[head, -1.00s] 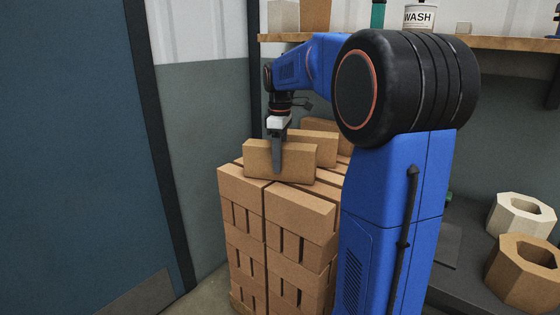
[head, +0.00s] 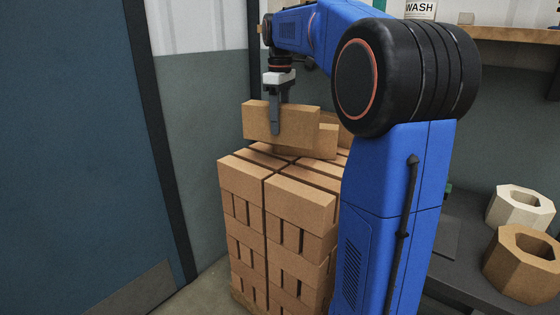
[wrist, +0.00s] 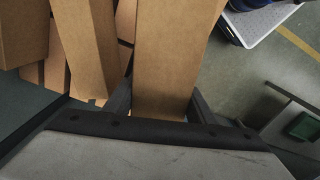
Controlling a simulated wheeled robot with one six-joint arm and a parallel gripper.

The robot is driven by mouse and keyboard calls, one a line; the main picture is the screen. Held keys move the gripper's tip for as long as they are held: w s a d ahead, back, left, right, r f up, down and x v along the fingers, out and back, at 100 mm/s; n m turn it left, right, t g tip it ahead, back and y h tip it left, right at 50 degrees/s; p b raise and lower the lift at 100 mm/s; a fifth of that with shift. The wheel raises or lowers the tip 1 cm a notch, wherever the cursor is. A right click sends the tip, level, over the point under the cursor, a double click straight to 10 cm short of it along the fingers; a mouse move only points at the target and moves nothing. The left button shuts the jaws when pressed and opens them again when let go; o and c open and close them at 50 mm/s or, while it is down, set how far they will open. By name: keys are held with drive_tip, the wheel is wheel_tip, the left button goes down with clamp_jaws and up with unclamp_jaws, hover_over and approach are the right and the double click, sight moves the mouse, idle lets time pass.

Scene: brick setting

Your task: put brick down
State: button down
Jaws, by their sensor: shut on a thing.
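A tan brick (head: 295,122) is held in my gripper (head: 275,128), whose fingers are shut across its middle. The brick hangs roughly level above the brick stack (head: 300,205), with a gap under its left part. In the wrist view the held brick (wrist: 170,60) runs between the two fingers (wrist: 157,100). The stack has several layers, and its top front is bare. A loose brick (head: 325,142) lies on top behind the held one and is partly hidden by it.
A blue door (head: 70,150) and dark frame stand to the left. A shelf (head: 510,42) with a WASH container (head: 420,10) is at upper right. Two hollow octagonal blocks, one pale (head: 520,208) and one tan (head: 522,262), sit on a dark bench at right.

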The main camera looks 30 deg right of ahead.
drive_tip(key=m, duration=0.2)
drive_tip(key=shift+r+m, duration=0.1)
drive_tip(key=shift+m, duration=0.2)
drive_tip(key=shift+f, duration=4.95)
drive_tip(key=shift+f, duration=0.15)
drive_tip(key=c, duration=0.8)
unclamp_jaws()
